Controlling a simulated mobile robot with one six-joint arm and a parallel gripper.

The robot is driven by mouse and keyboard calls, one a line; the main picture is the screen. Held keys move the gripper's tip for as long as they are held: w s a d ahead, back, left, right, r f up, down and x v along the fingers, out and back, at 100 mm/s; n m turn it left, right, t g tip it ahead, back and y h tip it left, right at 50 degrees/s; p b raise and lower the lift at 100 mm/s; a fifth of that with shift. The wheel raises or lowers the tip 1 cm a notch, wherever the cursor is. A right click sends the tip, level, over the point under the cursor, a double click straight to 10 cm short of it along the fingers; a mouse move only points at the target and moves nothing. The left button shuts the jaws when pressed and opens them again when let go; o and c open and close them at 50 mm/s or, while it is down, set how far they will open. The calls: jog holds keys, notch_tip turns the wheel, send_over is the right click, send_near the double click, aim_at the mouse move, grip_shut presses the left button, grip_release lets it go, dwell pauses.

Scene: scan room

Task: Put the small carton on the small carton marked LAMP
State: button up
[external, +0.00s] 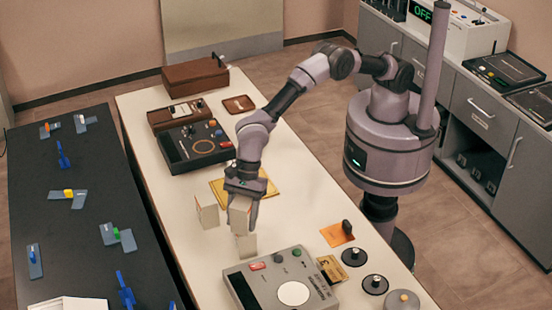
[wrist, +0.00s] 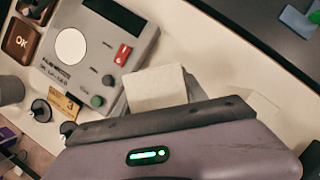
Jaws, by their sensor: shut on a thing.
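My gripper (external: 243,208) points down over the cream table and is shut on a small pale carton (external: 239,219). In the external view, a second small carton (external: 247,246) stands on the table just below the held one. I cannot tell whether the two touch. A third small carton (external: 207,210) stands to the left of my gripper. No LAMP marking is readable on any of them. In the wrist view, a pale carton face (wrist: 155,88) shows beyond my gripper's body, beside a finger (wrist: 196,88). Another pale shape (wrist: 262,108) is partly hidden at the right.
A grey device (external: 282,281) with a white disc stands close in front of the cartons. A dark control box (external: 195,145) and a yellow sheet (external: 263,189) lie behind. Round black pieces (external: 354,257) and an orange card (external: 337,234) are at the right.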

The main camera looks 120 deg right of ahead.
jog(key=o, duration=1.5)
jog(key=shift+f, duration=0.1)
jog(key=shift+o, duration=0.2)
